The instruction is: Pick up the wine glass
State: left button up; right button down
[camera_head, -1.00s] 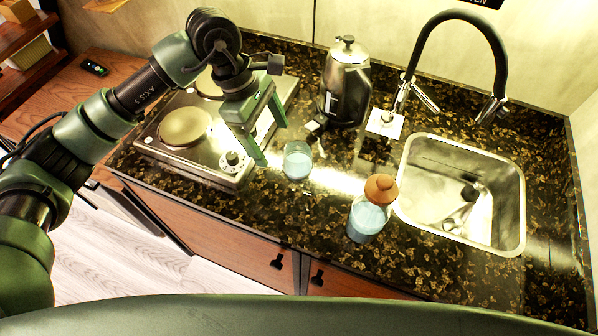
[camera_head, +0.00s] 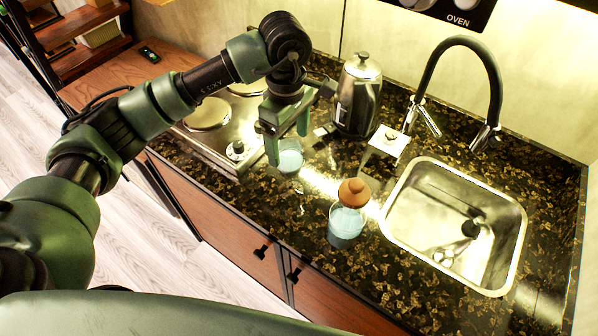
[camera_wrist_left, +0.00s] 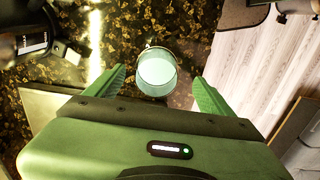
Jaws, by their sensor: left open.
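The wine glass (camera_head: 290,160) looks like a clear glass with pale blue contents. It stands on the dark speckled counter, just right of the stove, and its upper part is partly hidden by my left gripper (camera_head: 288,146). My left gripper is open and points down at the glass, with one finger on each side of it in the picture. In the left wrist view the glass (camera_wrist_left: 157,72) appears centred between the two spread green fingers, with a gap on each side. I cannot tell whether the fingertips are below its rim. My right gripper is not in view.
A bottle (camera_head: 346,222) with an orange-brown stopper stands in front of the sink (camera_head: 420,262). A steel kettle (camera_head: 357,100) stands behind the glass, and a two-plate stove (camera_head: 222,150) is to its left. The counter's front edge is close to the glass.

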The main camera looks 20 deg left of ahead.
aim_at(287, 148)
pick_arm(q)
jog(key=f, duration=0.1)
jog(key=f+p, duration=0.2)
jog(key=shift+w+a, duration=0.15)
jog(key=shift+a, duration=0.1)
jog(key=f, duration=0.1)
jog(key=f+p, duration=0.2)
jog(key=shift+w+d+f, duration=0.1)
jog(key=shift+d+f, duration=0.1)
jog(key=shift+d, duration=0.1)
jog(key=shift+a+f, duration=0.1)
jog(key=shift+f, duration=0.15)
grip_shut()
jog(key=shift+w, duration=0.1)
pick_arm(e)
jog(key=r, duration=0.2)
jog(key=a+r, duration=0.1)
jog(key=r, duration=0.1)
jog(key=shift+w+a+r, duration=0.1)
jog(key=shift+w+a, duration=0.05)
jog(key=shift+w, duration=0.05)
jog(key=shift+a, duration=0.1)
